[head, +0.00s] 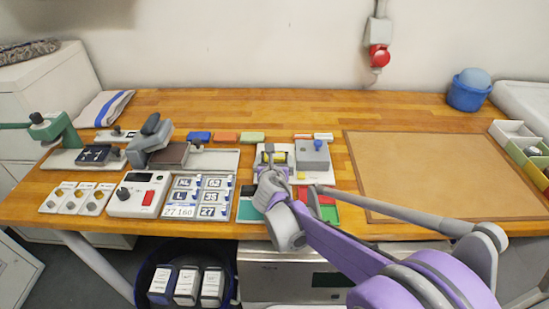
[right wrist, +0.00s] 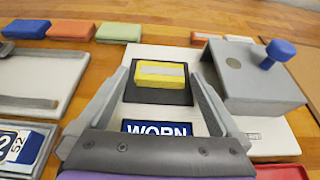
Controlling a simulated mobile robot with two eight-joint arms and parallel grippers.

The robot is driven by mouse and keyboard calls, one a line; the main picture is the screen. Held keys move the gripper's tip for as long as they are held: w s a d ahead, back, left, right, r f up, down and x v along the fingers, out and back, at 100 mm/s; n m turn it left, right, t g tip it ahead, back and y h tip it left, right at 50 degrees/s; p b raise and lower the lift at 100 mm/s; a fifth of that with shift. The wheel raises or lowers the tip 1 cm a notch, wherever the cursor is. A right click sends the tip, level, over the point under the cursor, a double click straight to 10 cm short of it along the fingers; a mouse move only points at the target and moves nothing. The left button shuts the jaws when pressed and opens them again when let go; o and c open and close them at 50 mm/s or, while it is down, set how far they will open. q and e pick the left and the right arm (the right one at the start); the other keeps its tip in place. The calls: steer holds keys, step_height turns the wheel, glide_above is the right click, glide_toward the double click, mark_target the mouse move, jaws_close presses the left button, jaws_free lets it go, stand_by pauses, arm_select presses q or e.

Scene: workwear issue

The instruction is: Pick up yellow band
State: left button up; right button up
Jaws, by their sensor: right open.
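The yellow band (right wrist: 160,73), a small yellow block with a pale strip on its front, lies on a black pad (right wrist: 157,95) in the right wrist view. A blue "WORN" label (right wrist: 157,128) sits in front of the pad. In the head view the yellow band (head: 279,157) shows just beyond my right gripper (head: 270,165). My right gripper also shows in the right wrist view (right wrist: 160,80); its grey fingers are spread, one on each side of the band, with clear gaps. It holds nothing. My left gripper is not in view.
A grey block with a blue knob (head: 313,154) stands close right of the band. Blue, orange and green blocks (head: 225,138) lie behind left. A grey stamping press (head: 150,140) and numbered tiles stand left. A brown mat (head: 440,170) lies bare at right.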

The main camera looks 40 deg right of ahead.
steer(key=shift+w+d+f, duration=0.1)
steer(key=shift+w+d, duration=0.05)
steer(key=c, duration=1.2)
steer(key=shift+o, duration=0.2)
